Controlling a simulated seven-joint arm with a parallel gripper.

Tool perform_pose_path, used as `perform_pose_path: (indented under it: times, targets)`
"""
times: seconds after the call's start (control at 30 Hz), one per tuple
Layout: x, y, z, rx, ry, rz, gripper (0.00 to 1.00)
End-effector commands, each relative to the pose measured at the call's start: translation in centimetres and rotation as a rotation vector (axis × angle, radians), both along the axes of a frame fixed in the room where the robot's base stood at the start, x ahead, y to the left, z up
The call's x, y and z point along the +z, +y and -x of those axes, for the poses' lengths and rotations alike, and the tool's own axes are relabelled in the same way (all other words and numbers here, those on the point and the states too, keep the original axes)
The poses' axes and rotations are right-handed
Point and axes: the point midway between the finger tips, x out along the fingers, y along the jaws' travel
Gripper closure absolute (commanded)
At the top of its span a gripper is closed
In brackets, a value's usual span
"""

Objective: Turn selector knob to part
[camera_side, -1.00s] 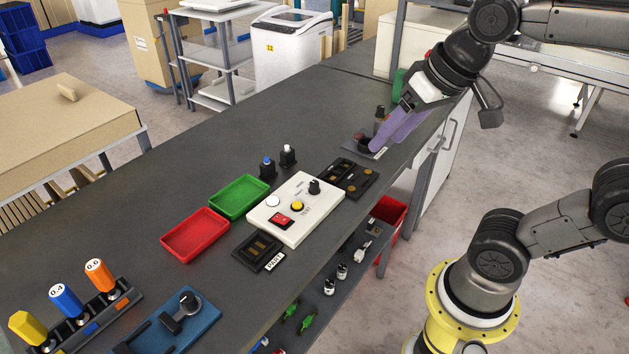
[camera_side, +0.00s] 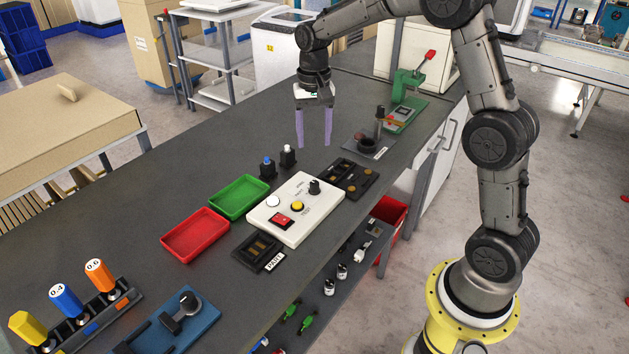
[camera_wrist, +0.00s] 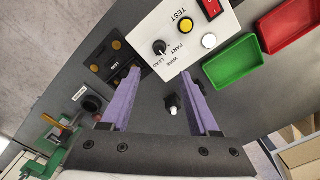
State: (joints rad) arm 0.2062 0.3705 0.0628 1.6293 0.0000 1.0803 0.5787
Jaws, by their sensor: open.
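The white test box (camera_side: 290,228) sits on the dark bench. Its black selector knob (camera_side: 314,187) is at the box's far right corner. In the wrist view the knob (camera_wrist: 160,47) stands beside the labels PART, WIRE and LEAD; which label it points at is too small to tell. The box also carries a yellow TEST button (camera_side: 297,206), a red switch (camera_side: 281,220) and a white round lamp or button (camera_side: 272,201). My gripper (camera_side: 314,144), with purple fingers, is open and empty. It points down above the bench, beyond the box and apart from the knob.
Two small posts, blue-topped (camera_side: 267,166) and white-topped (camera_side: 288,155), stand behind the box. Green (camera_side: 238,198) and red (camera_side: 194,235) trays lie to its left. Dark fixtures sit in front (camera_side: 257,251) and at right (camera_side: 347,178). A green press (camera_side: 408,84) stands farther back.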

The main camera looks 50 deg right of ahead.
Motion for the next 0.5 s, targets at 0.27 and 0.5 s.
perform_pose_path:
  times: [0.27, 0.5]
  targets:
    - [-3.9, -0.1, 0.2, -0.001, 0.006, -0.001, 0.39]
    - [-8.6, 0.0, 0.2, -0.001, 0.004, -0.001, 0.39]
